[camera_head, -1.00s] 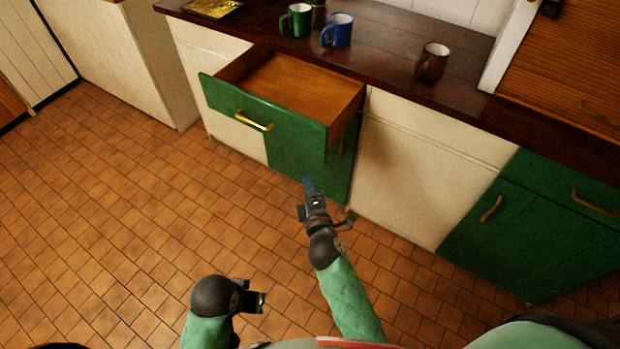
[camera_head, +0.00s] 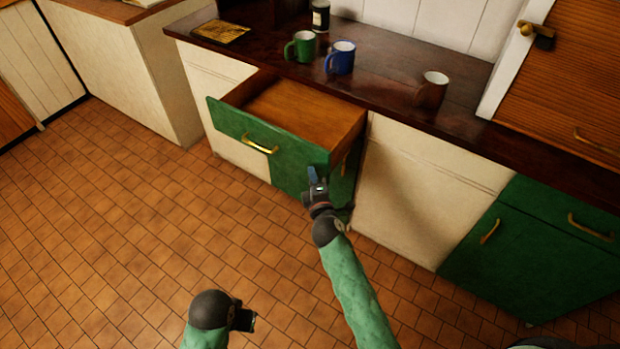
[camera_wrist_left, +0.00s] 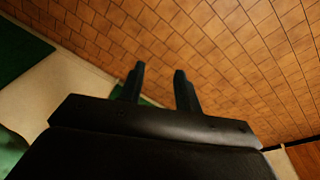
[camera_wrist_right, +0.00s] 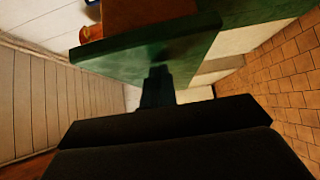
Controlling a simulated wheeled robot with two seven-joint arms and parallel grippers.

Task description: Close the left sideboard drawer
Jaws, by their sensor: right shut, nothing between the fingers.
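The left sideboard drawer (camera_head: 295,156) is pulled well out under the dark worktop. It has a green front, a brass handle (camera_head: 260,145) and an empty wooden inside. My right gripper (camera_head: 314,174) is shut and empty, with its tips at the lower right part of the drawer front. In the right wrist view the shut fingers (camera_wrist_right: 160,72) overlap the green front (camera_wrist_right: 110,58); I cannot tell whether they touch it. My left gripper (camera_head: 246,320) is low over the floor, away from the drawer. Its fingers stand apart with nothing between them in the left wrist view (camera_wrist_left: 157,78).
On the worktop (camera_head: 385,82) stand a green mug (camera_head: 304,47), a blue mug (camera_head: 342,58), a brown mug (camera_head: 433,90) and a dark jar (camera_head: 320,16). A yellow tray (camera_head: 220,32) lies at the left. Another green cupboard (camera_head: 530,250) is at right. The tiled floor (camera_head: 130,220) is clear.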

